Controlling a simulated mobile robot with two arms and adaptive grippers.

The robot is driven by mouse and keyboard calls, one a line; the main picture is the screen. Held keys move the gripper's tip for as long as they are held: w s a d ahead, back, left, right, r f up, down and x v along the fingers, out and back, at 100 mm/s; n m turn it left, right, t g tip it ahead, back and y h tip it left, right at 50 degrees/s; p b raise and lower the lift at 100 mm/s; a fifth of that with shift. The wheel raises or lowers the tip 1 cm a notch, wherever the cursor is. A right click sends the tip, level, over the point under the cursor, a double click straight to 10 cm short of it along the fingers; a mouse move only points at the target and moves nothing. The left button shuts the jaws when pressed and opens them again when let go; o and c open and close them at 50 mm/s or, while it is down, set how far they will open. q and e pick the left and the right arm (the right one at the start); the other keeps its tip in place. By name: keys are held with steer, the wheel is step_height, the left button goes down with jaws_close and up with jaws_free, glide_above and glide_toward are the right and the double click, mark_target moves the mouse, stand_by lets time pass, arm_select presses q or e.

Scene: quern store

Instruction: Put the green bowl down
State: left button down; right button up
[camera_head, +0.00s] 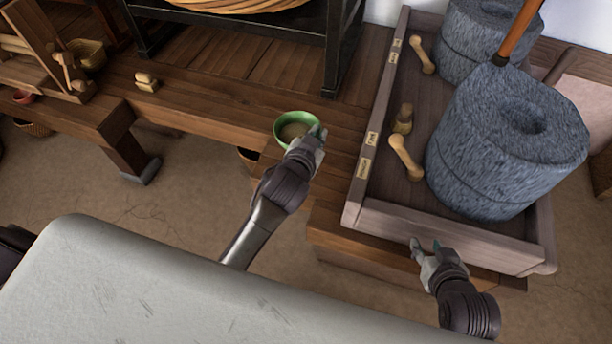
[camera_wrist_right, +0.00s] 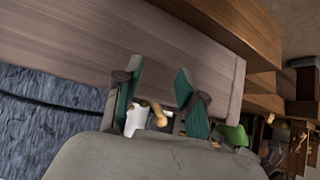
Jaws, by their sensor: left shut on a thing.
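A green shape (camera_wrist_right: 235,134) at the right of the right wrist view looks like the same bowl. My right gripper (camera_head: 426,247) is at the tray's front wall, and in the wrist view its fingers (camera_wrist_right: 158,98) are apart with nothing clearly held between them.
The grey wooden tray (camera_head: 450,235) holds two stone querns (camera_head: 505,150) and several small wooden tools (camera_head: 405,157). A dark-framed stand (camera_head: 335,50) is behind the bowl.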

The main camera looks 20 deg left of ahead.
arm_select(q)
steer(key=w+f+b, duration=0.1)
steer(key=f, duration=0.2)
steer(key=w+f+b, duration=0.1)
steer(key=f+b, duration=0.1)
steer(key=f, duration=0.1)
steer(key=d+f+b, duration=0.1)
steer(key=f+b, duration=0.1)
steer(key=shift+w+d+f, duration=0.1)
steer(key=shift+w+f, duration=0.3)
step_height(320, 180, down, 4)
steer(key=shift+r+b, duration=0.15)
steer(key=shift+b, duration=0.7)
arm_select(e)
steer(key=w+a+r+t+y, duration=0.1)
steer(key=r+t+y, duration=0.1)
steer(key=r+t, duration=0.4)
steer(key=w+a+r+t+y, duration=0.1)
steer(key=r+t, duration=0.6)
steer(key=r, duration=1)
steer(key=shift+w+a+n+y, duration=0.25)
steer(key=shift+a+n+y, duration=0.05)
steer(key=shift+a+y, duration=0.45)
steer(key=shift+t, duration=0.3)
arm_select(q)
steer(key=c, duration=1.2)
jaws_free()
arm_select(e)
steer(key=shift+s, duration=0.1)
